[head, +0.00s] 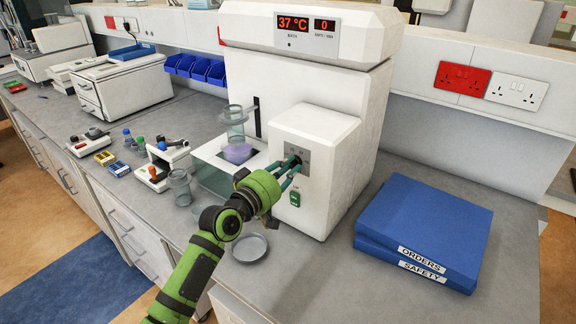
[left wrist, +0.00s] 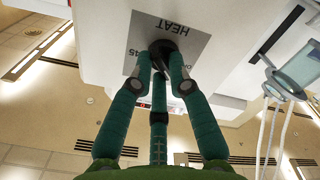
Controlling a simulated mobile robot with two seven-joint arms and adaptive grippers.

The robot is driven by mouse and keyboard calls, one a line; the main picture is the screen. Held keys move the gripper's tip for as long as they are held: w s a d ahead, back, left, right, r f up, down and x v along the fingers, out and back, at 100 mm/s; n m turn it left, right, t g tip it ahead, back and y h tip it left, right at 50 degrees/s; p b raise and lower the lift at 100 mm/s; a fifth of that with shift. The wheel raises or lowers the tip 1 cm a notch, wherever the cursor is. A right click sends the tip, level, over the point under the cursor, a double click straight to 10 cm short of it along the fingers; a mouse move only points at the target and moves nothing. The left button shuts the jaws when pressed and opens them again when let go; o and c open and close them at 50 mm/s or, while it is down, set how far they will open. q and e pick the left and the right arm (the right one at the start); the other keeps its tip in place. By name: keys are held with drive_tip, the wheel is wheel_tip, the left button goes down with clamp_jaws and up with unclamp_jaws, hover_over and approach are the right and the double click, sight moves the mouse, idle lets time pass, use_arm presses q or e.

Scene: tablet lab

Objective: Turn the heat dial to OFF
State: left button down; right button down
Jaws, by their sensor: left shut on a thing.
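The heat dial (left wrist: 162,47) is a dark round knob on a grey plate marked HEAT (left wrist: 190,25), on the front of the white bath machine (head: 312,130). In the wrist view the picture is upside down, and part of a number, 45, shows beside the dial. My left gripper (head: 290,165) reaches the plate, its green fingers closed around the dial; it also shows in the left wrist view (left wrist: 163,78). The fingers hide much of the dial, so its pointer and setting cannot be read. My right gripper is in neither view.
The display (head: 307,25) reads 37 °C and 0. A green switch (head: 294,198) sits below the dial. A glass beaker (head: 235,128) hangs over the bath at left. A glass dish (head: 250,248) lies below my arm. Blue binders (head: 424,222) lie at right.

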use_arm(q)
drive_tip(key=n+p, duration=0.1)
drive_tip(key=n, duration=0.4)
drive_tip(key=shift+a+n+p, duration=0.1)
drive_tip(key=shift+n+p, duration=0.2)
drive_tip(key=shift+n, duration=0.1)
idle(0.4)
drive_tip(key=c, duration=1.2)
unclamp_jaws()
drive_tip(key=v, duration=1.2)
